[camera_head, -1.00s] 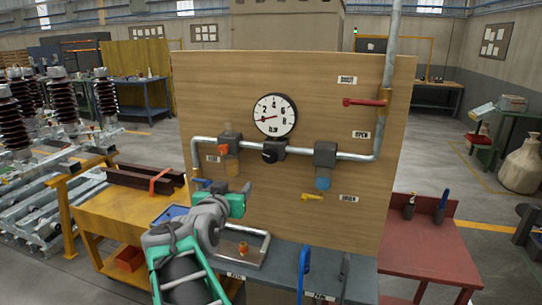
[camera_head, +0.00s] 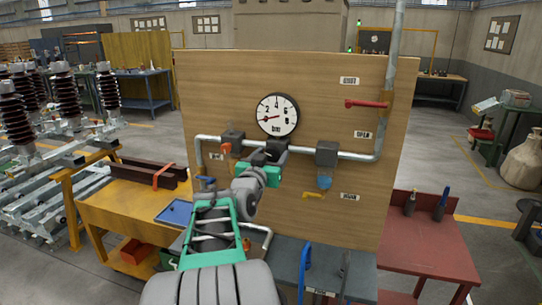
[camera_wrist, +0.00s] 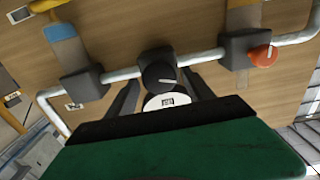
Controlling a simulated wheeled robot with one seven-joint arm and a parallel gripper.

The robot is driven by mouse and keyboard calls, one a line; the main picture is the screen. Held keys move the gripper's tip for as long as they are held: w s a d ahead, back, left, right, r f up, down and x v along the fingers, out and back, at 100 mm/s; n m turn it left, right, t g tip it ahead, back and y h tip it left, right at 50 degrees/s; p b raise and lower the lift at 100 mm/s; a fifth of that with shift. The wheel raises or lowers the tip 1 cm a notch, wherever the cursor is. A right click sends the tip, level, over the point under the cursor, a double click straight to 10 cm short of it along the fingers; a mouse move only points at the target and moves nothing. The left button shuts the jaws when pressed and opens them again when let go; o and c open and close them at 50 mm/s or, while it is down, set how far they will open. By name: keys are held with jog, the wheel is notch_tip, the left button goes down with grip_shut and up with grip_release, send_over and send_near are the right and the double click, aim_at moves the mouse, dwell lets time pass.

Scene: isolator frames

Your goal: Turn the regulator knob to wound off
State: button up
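The regulator is a dark block (camera_head: 278,146) on the grey pipe, just under the white dial gauge (camera_head: 278,116). Its round black knob (camera_wrist: 158,76) with a white pointer line shows in the wrist view; in the head view my gripper largely hides it. My gripper (camera_head: 265,163) is in front of and just below the regulator. In the wrist view my gripper (camera_wrist: 161,93) is open, with one dark finger on either side of the knob's lower edge. Whether the fingers touch the knob cannot be told. The gauge needle points to the lower left.
An orange knob (camera_wrist: 263,56) sits on the neighbouring block along the pipe. A blue-bottomed unit (camera_head: 325,165) hangs to the right of the regulator. A red lever (camera_head: 365,103) and a yellow lever (camera_head: 313,195) are on the wooden board (camera_head: 225,85). A grey bench (camera_head: 335,262) stands below.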

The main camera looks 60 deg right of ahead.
jog(key=c, duration=1.2)
jog(key=shift+o, duration=0.2)
jog(key=shift+f+n+b, duration=0.1)
jog(key=shift+n+b, duration=0.3)
jog(key=n+b, duration=0.2)
jog(key=n, duration=0.2)
jog(key=shift+w+b, duration=0.1)
jog(key=shift+b, duration=0.2)
jog(key=n+b, duration=0.2)
jog(key=n, duration=0.4)
jog(key=shift+w, duration=0.15)
jog(key=n, duration=0.5)
jog(key=shift+f+n, duration=0.1)
jog(key=shift+n, duration=0.3)
jog(key=n+p, duration=0.1)
jog(key=n, duration=0.3)
jog(key=shift+f+n, duration=0.1)
jog(key=shift+n, duration=0.3)
